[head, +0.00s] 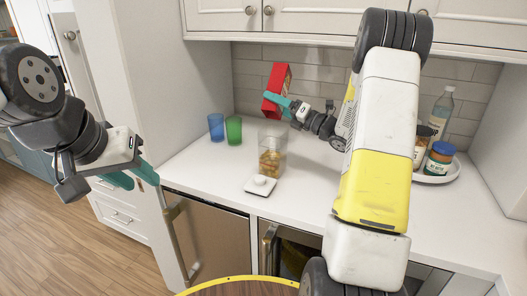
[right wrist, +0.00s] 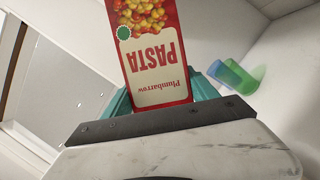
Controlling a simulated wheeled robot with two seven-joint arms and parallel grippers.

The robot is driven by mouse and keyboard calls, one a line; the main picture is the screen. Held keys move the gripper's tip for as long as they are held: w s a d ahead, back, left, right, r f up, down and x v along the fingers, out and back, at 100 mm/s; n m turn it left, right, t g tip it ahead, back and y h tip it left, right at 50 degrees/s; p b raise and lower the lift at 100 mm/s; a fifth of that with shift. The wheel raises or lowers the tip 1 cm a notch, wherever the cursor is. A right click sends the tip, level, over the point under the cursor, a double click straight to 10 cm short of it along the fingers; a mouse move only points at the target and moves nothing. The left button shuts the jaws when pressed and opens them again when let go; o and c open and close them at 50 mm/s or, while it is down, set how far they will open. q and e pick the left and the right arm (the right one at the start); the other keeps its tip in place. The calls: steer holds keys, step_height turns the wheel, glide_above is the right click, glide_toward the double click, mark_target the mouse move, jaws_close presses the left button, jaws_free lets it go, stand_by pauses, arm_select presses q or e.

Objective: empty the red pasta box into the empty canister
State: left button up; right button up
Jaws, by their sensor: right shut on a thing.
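The red pasta box (head: 279,78) is held tilted in the air above the canister in the head view. My right gripper (head: 278,101) is shut on it. In the right wrist view the box (right wrist: 158,60) fills the space between the teal fingers, its PASTA lettering upside down in the picture. The clear canister (head: 271,140) stands upright on the counter below, uncovered, with orange-yellow pasta pieces (head: 270,164) in its lower part. A white square lid with a knob (head: 261,186) lies in front of it. My left gripper (head: 134,177) is open and empty, left of the counter.
A blue cup (head: 216,127) and a green cup (head: 234,130) stand left of the canister. A round white tray (head: 437,176) with jars and a bottle (head: 442,108) is at the right. Wall cabinets (head: 330,17) hang above. The counter's front left is clear.

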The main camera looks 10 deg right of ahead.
steer(key=shift+s+d, duration=0.1)
stand_by(0.3)
steer(key=shift+s+d, duration=0.3)
steer(key=shift+d, duration=0.1)
steer(key=shift+w, duration=0.1)
stand_by(0.9)
steer(key=shift+w+a+m+h, duration=0.3)
steer(key=shift+w+a+m, duration=0.3)
steer(key=shift+w+a, duration=0.15)
steer(key=shift+d, duration=0.25)
steer(key=shift+s+d, duration=0.1)
